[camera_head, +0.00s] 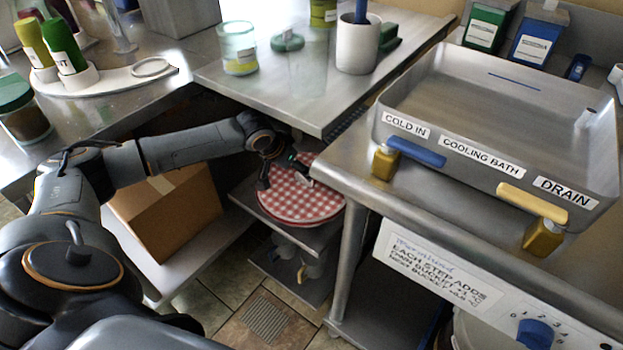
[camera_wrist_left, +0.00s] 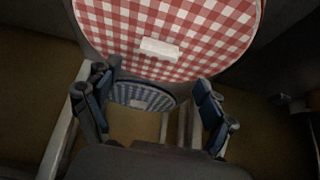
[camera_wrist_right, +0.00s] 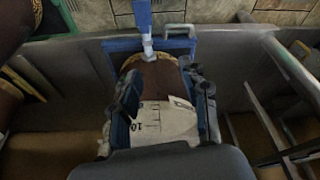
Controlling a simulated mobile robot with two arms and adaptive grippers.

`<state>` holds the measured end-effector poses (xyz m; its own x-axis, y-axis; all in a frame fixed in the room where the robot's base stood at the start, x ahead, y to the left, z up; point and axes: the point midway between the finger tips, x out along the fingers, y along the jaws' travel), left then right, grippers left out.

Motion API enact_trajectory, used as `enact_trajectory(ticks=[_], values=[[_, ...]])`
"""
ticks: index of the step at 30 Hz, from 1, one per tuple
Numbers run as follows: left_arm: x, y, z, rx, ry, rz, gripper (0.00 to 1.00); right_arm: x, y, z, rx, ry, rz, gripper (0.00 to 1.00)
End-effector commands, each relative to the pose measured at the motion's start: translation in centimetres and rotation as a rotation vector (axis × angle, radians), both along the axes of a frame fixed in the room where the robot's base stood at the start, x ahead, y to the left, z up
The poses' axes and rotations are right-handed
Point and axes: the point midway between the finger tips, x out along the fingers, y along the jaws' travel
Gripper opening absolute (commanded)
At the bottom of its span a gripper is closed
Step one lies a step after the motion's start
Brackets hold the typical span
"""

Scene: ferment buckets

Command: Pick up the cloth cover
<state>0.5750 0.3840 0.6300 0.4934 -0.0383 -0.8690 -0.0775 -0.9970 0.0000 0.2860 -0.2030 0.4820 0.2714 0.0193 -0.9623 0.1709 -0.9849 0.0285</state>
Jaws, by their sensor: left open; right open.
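The cloth cover (camera_head: 312,203) is a round red-and-white checked piece on a shelf under the counter, between the two benches. In the left wrist view the cloth cover (camera_wrist_left: 205,28) fills the top, with a pale tab (camera_wrist_left: 159,49) near its front edge. My left gripper (camera_head: 281,174) is over the cover's left side in the head view. In its wrist view my left gripper (camera_wrist_left: 160,78) is open, its fingers spread either side below the tab, with nothing between them. My right gripper (camera_wrist_right: 158,78) is open, outside the head view.
A cardboard box (camera_head: 165,222) stands left of the shelf. The steel counter (camera_head: 290,98) overhangs close to my left arm. A brown-and-white object with scale marks (camera_wrist_right: 163,120) shows between the right fingers; contact is unclear.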

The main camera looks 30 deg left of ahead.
Motion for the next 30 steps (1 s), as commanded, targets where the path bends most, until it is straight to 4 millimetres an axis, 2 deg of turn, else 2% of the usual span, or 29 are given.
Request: enact_trajectory(ticks=[3, 9, 17, 21, 30], values=[[0.6, -0.1, -1.2, -0.001, 0.001, 0.000, 0.83, -0.2, 0.0, 1.1, 0.001, -0.007, -0.001, 0.45], [1.2, -0.2, -2.1, -0.001, 0.000, 0.000, 0.83, -0.4, -0.1, 2.4, 0.001, -0.014, -0.002, 0.45], [2.5, -0.4, -4.4, 0.000, -0.001, -0.001, 0.83, -1.5, -0.3, 6.1, 0.001, -0.035, -0.004, 0.45], [3.3, -0.5, -5.9, 0.000, 0.001, 0.000, 0.83, -1.5, -0.3, 5.6, 0.001, -0.032, -0.005, 0.45], [3.5, -0.5, -6.0, 0.000, 0.000, -0.001, 0.81, -1.5, -0.3, 5.7, 0.001, -0.032, -0.005, 0.45]])
